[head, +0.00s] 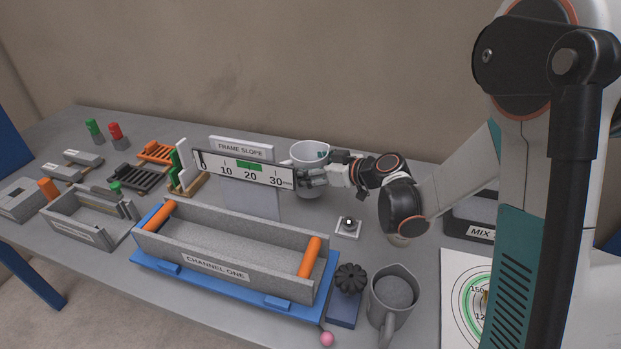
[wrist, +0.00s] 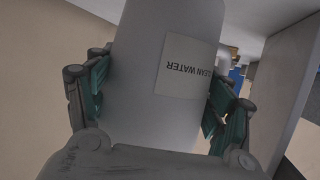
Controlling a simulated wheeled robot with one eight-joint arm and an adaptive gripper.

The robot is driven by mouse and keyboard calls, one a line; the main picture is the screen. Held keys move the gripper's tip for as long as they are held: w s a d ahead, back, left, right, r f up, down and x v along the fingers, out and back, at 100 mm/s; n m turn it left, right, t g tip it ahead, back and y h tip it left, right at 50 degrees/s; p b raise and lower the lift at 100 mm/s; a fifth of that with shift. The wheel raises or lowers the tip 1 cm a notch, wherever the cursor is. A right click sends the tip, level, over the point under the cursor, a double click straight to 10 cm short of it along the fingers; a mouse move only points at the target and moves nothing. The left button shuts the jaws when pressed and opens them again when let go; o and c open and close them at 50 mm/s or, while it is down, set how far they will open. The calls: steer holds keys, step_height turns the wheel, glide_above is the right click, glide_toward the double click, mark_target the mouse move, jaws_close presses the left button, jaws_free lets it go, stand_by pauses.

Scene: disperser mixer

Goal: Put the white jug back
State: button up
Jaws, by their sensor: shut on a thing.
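The white jug (head: 309,151) is upright at the back of the table, beside the right end of the frame slope gauge. In the wrist view the jug (wrist: 145,65) fills the middle, with a label reading "CLEAN WATER" upside down. My gripper (head: 318,174) reaches it from the right, and its fingers lie on both sides of the jug in the wrist view. My gripper (wrist: 155,105) is shut on the jug. The lower jug is partly hidden by the gauge and my gripper; I cannot tell whether it touches the table.
The frame slope gauge (head: 243,168) stands close left of the jug. A grey trough marked "CHANNEL ONE" (head: 214,268) lies in front on a blue base (head: 172,267). A grey jug (head: 405,313), a black knob (head: 350,278) and a small switch box (head: 348,228) are nearer.

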step_height(320, 180, down, 3)
steer(key=shift+w+r+b, duration=0.1)
steer(key=shift+b, duration=0.35)
steer(key=o, duration=1.3)
